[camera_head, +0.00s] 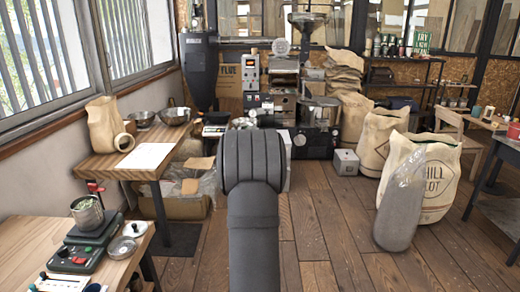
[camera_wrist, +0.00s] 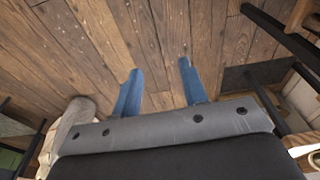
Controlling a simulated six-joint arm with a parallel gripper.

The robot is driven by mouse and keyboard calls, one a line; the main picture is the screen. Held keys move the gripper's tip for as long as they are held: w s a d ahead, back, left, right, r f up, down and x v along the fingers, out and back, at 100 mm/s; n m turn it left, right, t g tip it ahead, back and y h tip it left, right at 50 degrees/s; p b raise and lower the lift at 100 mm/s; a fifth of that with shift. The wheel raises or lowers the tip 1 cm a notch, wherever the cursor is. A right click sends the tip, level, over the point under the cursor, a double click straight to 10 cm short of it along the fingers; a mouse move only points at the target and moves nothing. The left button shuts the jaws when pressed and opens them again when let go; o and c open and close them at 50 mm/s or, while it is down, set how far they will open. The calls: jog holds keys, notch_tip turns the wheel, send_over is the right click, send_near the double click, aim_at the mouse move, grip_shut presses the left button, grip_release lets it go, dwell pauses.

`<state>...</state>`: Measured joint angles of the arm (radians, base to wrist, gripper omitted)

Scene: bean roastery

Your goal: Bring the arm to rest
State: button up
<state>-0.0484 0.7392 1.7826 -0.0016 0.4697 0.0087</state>
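My gripper (camera_wrist: 158,88) shows in the wrist view with two blue fingers pointing away over the wooden floor (camera_wrist: 110,35). The fingers are apart, with only floorboards between them, so the gripper is open and empty. In the head view my dark grey arm rises from the bottom centre and ends in a thick ribbed part. The gripper itself is hidden from the head view.
A wooden table (camera_head: 107,168) with bowls and paper stands left, and a bench (camera_head: 128,268) with a scale at lower left. A roasting machine (camera_head: 310,115) stands behind. Floor between is free.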

jog(key=shift+s+d+f, duration=0.1)
jog(key=shift+s+d, duration=0.2)
jog(key=shift+d, duration=0.25)
jog(key=shift+s+d+f, duration=0.1)
jog(key=shift+s+d, duration=0.15)
jog(key=shift+d, duration=0.3)
jog(key=o, duration=1.3)
jog(key=shift+r, duration=0.1)
jog(key=s+a+r+y, duration=0.1)
jog(key=a+r, duration=0.2)
jog(key=a, duration=0.8)
jog(key=s+a+r+y, duration=0.1)
jog(key=s+a+r, duration=0.15)
jog(key=a, duration=0.95)
jog(key=s+a+r, duration=0.1)
jog(key=a+r, duration=0.3)
jog(key=a, duration=0.7)
jog(key=s+a+r+g+y, duration=0.1)
jog(key=s+a+r, duration=0.3)
jog(key=s+a, duration=0.8)
jog(key=s+a+r+g+y, duration=0.15)
jog(key=s+a+r, duration=0.35)
jog(key=s+a, duration=0.75)
jog(key=shift+t, duration=0.35)
jog(key=x, duration=0.9)
jog(key=shift+s+d+f, duration=0.1)
jog(key=shift+d+f, duration=0.05)
jog(key=shift+f, duration=0.1)
jog(key=shift+r, duration=0.15)
